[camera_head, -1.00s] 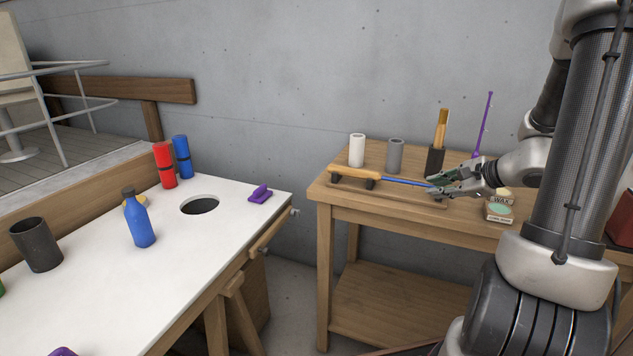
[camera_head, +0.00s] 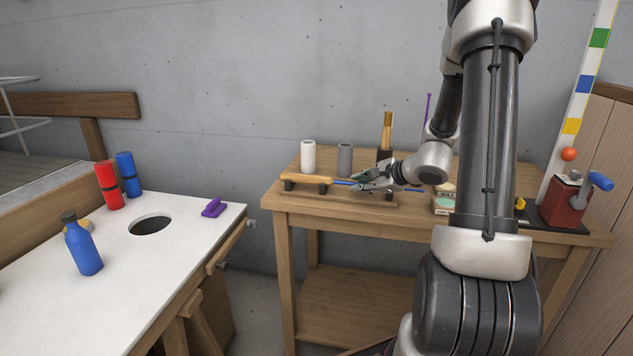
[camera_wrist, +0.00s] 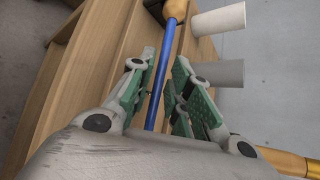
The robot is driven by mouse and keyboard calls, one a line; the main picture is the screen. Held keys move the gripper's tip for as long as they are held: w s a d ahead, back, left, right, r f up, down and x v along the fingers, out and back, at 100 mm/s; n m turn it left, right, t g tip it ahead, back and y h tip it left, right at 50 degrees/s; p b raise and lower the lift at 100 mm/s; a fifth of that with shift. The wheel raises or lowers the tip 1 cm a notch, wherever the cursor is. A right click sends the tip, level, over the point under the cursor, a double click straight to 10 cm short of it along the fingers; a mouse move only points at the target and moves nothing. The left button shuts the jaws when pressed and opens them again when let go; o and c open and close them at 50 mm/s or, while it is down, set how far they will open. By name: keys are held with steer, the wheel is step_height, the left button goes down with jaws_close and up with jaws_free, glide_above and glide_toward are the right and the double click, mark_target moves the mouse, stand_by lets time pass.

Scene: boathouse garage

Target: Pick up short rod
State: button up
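The short rod lies level on a low wooden rack (camera_head: 343,194) on the wooden table. It has a cork-coloured handle (camera_head: 306,178) at the left and a thin blue shaft (camera_wrist: 163,75). My gripper (camera_head: 364,178) is at the blue shaft, just right of the handle. In the wrist view my gripper (camera_wrist: 163,92) has its two green-padded fingers apart, one on each side of the blue shaft. A gap shows between shaft and pads. Part of the shaft is hidden behind the fingers in the head view.
A white cylinder (camera_head: 308,157), a grey cylinder (camera_head: 345,159) and a dark holder with a wooden-handled item (camera_head: 387,133) stand behind the rack. Tins (camera_head: 443,199) and a red crank device (camera_head: 567,204) are to the right. A white bench (camera_head: 115,265) with bottles stands left.

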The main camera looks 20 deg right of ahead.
jaws_close()
steer(key=shift+r, duration=0.1)
